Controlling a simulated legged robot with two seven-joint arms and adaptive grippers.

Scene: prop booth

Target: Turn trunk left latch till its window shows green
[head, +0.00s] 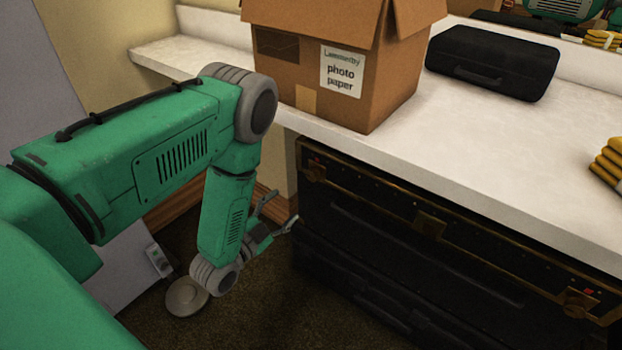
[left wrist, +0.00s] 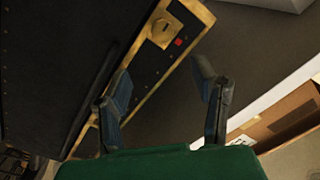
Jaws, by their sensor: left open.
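The black trunk (head: 400,245) with brass trim stands below the white counter. Its left latch (head: 316,170) is a brass piece at the trunk's upper left corner. In the left wrist view the latch (left wrist: 163,31) shows a round knob on a brass plate, with a small red window (left wrist: 179,42) beside it. My left gripper (head: 282,208) is left of the trunk's front and below the latch, apart from it. In the left wrist view its two fingers (left wrist: 164,77) are spread with nothing between them. My right gripper is in neither view.
A photo paper carton (head: 340,80) sits on the counter (head: 480,150) above the latch. A black case (head: 492,62) and yellow folded items (head: 612,160) lie farther right. The trunk also has a middle clasp (head: 430,225) and a right latch (head: 578,303). Dark floor is free before the trunk.

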